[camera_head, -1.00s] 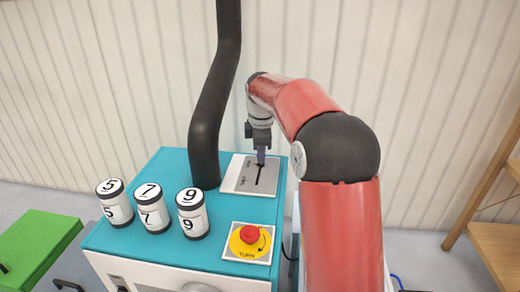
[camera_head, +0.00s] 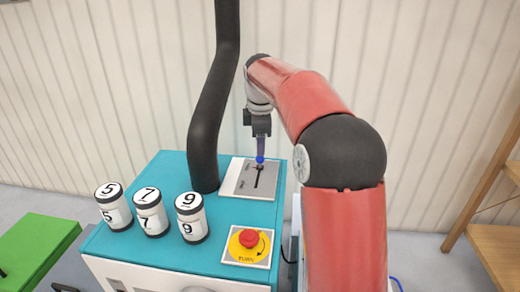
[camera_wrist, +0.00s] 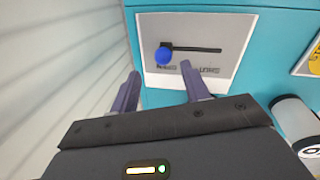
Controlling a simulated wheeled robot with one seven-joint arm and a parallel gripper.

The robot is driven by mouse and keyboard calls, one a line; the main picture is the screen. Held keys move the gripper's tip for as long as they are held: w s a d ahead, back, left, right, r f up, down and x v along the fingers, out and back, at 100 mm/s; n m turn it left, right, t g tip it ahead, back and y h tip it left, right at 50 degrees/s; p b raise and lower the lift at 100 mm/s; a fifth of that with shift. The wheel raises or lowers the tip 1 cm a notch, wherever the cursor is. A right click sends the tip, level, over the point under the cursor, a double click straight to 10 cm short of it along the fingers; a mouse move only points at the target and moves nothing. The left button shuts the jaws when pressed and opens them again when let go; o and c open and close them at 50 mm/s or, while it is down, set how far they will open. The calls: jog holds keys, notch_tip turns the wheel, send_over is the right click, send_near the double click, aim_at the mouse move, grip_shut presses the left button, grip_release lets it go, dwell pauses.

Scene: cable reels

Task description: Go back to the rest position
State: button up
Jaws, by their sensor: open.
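My gripper (camera_head: 260,150) is above the far right part of the teal cabinet top, over a grey slotted plate (camera_head: 240,180). The blue knob (camera_head: 260,159) of a lever shows just below the fingertips. In the wrist view my gripper (camera_wrist: 165,82) has its two fingers spread with nothing between them. The blue knob (camera_wrist: 163,56) sits at one end of the dark slot on the plate (camera_wrist: 225,28), beyond the fingertips and apart from them. My red arm reaches in from the right.
Three numbered reels, 5 (camera_head: 114,207), 7 (camera_head: 151,212) and 9 (camera_head: 191,216), stand on the teal cabinet (camera_head: 150,177). A red button (camera_head: 249,239) is at its front right. A thick black pipe (camera_head: 208,130) rises left of my gripper. A wooden shelf (camera_head: 497,240) stands at right.

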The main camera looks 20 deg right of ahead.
jog(key=shift+s+r, duration=0.25)
jog(key=shift+r, duration=1)
jog(key=shift+s+a, duration=0.1)
jog(key=s+a+r+m+t, duration=0.1)
jog(key=s+r+m, duration=0.25)
jog(key=s, duration=0.55)
jog(key=s+f+m, duration=0.3)
jog(key=s+m, duration=0.1)
jog(key=s, duration=0.4)
jog(key=s+f+m+t, duration=0.1)
jog(key=s+f+m, duration=0.3)
jog(key=s, duration=0.4)
jog(key=s+a+f+m+t, duration=0.1)
jog(key=s+f+m, duration=0.2)
jog(key=s, duration=0.5)
jog(key=shift+s+f+m, duration=0.2)
jog(key=shift+s+m, duration=0.1)
jog(key=shift+m, duration=0.35)
jog(key=shift+a, duration=0.2)
